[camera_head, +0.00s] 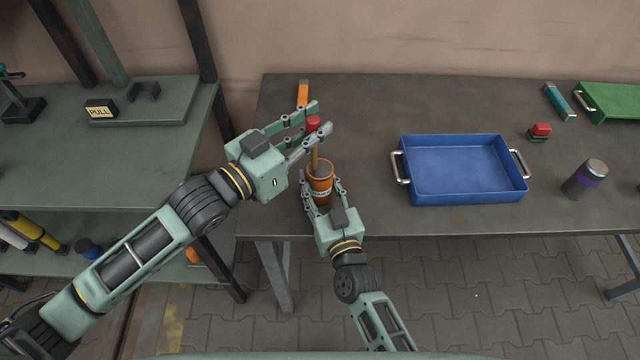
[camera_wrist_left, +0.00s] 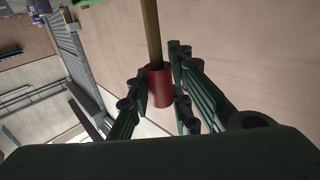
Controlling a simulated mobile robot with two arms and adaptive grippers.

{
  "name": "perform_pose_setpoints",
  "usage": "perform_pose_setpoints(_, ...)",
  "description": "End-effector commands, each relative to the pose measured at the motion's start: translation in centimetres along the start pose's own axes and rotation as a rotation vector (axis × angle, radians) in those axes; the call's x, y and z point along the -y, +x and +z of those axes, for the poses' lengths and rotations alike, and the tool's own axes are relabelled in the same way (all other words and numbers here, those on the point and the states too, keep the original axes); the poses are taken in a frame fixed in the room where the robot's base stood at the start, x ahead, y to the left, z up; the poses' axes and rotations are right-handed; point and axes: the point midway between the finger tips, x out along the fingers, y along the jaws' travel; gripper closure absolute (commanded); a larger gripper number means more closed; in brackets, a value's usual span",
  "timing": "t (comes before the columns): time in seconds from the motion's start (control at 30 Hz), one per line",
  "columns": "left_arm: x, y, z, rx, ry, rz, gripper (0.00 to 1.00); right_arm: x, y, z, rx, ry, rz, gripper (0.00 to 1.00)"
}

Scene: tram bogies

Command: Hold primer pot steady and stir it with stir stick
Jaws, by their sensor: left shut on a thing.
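The orange primer pot (camera_head: 320,186) stands upright on the grey table near its front edge. My right gripper (camera_head: 322,186) reaches in from the front with its fingers on both sides of the pot, closed on it. My left gripper (camera_head: 316,125) is shut on the red grip of the stir stick (camera_head: 315,157), above the pot. The stick's wooden shaft runs down into the pot's top; its lower end is hidden inside. In the left wrist view, the red grip (camera_wrist_left: 159,87) sits between the fingers and the shaft (camera_wrist_left: 151,30) extends away from it.
A blue tray (camera_head: 462,199) with metal handles lies right of the pot. An orange item (camera_head: 302,94) lies behind my left gripper. A red-and-green object (camera_head: 540,132), a dark canister (camera_head: 584,180) and a green tray (camera_head: 612,101) are farther right. A green shelf (camera_head: 150,150) stands left.

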Motion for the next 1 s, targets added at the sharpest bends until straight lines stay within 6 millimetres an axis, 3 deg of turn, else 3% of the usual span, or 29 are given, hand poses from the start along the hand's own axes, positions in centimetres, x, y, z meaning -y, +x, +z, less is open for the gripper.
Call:
perform_pose_setpoints(0.53,0.0,0.0,-4.5,-0.002,0.003,0.0,1.0,0.0,0.0,0.0,0.0,0.0,0.0,0.92)
perform_pose_setpoints(0.9,0.0,0.0,-5.1,0.0,0.001,0.0,1.0,0.0,0.0,0.0,0.0,0.0,0.0,0.92)
perform_pose_setpoints(0.93,0.0,0.0,-5.1,0.0,0.001,0.0,1.0,0.0,0.0,0.0,0.0,0.0,0.0,0.57)
perform_pose_setpoints(1.0,0.0,0.0,-5.0,0.0,0.001,0.0,1.0,0.0,0.0,0.0,0.0,0.0,0.0,0.51)
